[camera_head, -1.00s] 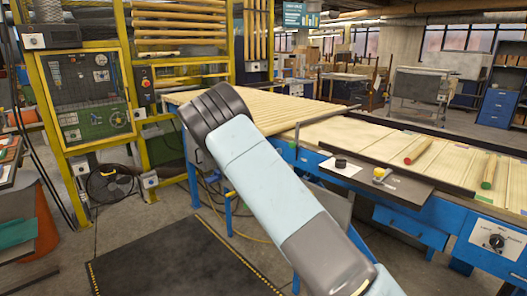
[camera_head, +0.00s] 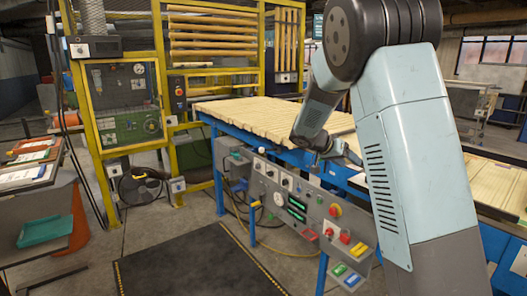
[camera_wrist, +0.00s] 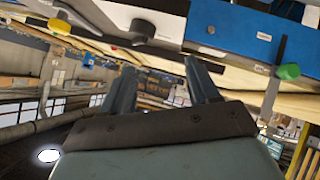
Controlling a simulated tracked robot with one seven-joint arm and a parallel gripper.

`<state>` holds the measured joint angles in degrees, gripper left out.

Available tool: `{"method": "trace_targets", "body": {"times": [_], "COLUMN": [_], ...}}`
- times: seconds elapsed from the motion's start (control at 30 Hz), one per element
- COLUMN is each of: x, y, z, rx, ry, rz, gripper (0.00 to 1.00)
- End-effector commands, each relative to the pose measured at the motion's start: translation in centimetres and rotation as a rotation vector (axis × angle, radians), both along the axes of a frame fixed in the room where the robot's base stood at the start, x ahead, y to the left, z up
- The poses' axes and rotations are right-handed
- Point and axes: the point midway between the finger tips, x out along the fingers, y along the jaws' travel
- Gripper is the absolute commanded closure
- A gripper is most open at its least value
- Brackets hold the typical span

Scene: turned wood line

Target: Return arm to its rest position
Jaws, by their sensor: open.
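My arm rises on the right of the head view, with its dark elbow near the top edge. The forearm bends down and away toward the slatted wood table. My gripper (camera_head: 328,150) is small and partly hidden there, in front of the table's near edge. In the wrist view my gripper (camera_wrist: 161,75) shows two grey fingers standing apart with nothing between them. I cannot tell from the head view how far it is from the table.
A control panel (camera_head: 289,205) with colored buttons stands below the table (camera_head: 245,112). A yellow frame (camera_head: 160,75) and a fan (camera_head: 139,187) are at left. A dark floor mat (camera_head: 190,268) lies clear in front. A green knob (camera_wrist: 288,71) shows in the wrist view.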

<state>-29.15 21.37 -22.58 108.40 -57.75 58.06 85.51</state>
Motion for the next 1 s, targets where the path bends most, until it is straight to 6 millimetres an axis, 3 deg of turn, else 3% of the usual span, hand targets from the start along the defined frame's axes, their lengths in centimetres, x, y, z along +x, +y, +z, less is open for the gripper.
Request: {"method": "trace_targets", "body": {"times": [0.43, 1.0], "x": [-9.4, -21.4], "y": [-2.0, -1.2], "z": [3.6, 7.1], "rx": [0.241, 0.481], "ry": [0.145, 0.226], "rz": [0.074, 0.300], "gripper": [0.40, 0.40]}}
